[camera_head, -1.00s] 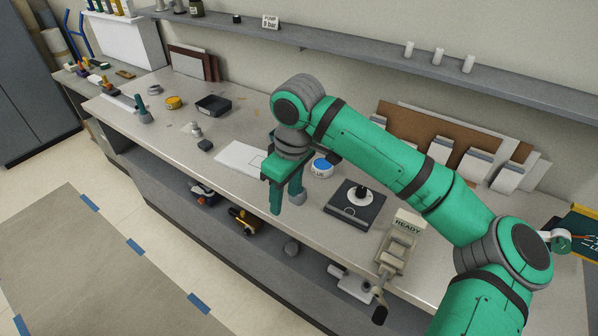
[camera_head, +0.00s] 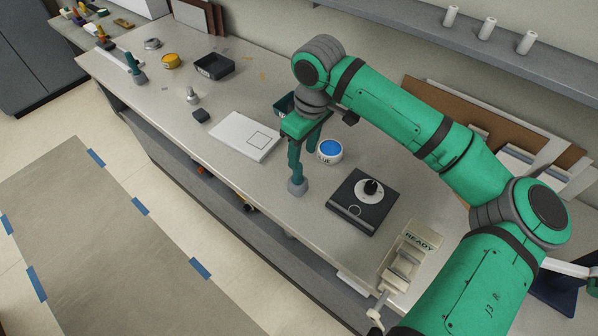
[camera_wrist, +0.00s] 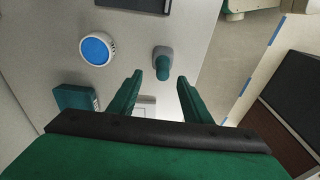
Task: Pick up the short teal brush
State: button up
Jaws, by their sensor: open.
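A teal-handled brush with a rounded grey base stands on the counter just below my gripper; its grey base (camera_head: 297,187) shows in the head view. In the wrist view the brush (camera_wrist: 163,62) is seen from above, just beyond the gap between my fingertips. My gripper (camera_head: 303,152) points down, open and empty; both fingers (camera_wrist: 160,80) show apart in the wrist view. Part of the handle is hard to separate from the same-coloured near finger in the head view. Another teal-handled brush (camera_head: 134,66) stands at the counter's far left end.
A teal box (camera_head: 284,104) is partly hidden behind the gripper. A white board (camera_head: 245,136) lies to the left. The counter's front edge is close to the brush.

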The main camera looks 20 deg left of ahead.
aim_at(298, 177)
jog(key=shift+w+f, duration=0.15)
jog(key=shift+f, duration=0.35)
jog(key=f, duration=0.2)
jog(key=a+f, duration=0.1)
jog(key=f, duration=0.1)
jog(key=shift+s, duration=0.2)
jog(key=shift+f, duration=0.45)
jog(key=shift+a, duration=0.1)
jog(key=shift+a, duration=0.1)
grip_shut()
